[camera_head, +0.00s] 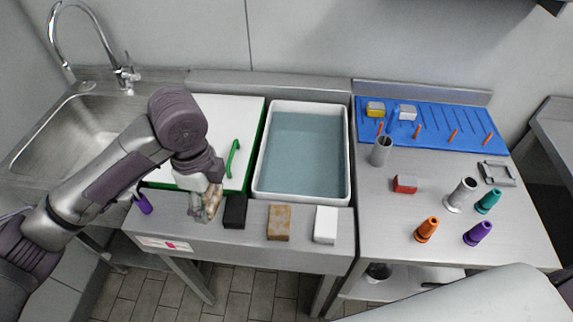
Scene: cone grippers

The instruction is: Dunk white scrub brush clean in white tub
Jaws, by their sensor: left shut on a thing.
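The white tub (350,165) stands in the middle of the bench and holds grey-blue water with a calm surface. My left gripper (209,207) is left of the tub, over the front strip of the bench, pointing down. It is shut on a small pale thing, mostly hidden by the fingers, so I cannot tell if it is the scrub brush. A small white-and-grey block (407,112), perhaps a brush, lies on the blue mat (458,125). A plain white block (326,224) lies in front of the tub. My right gripper is not in view.
A black block (235,211) and a brown block (278,222) lie right of my left gripper. A sink (85,130) is at left.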

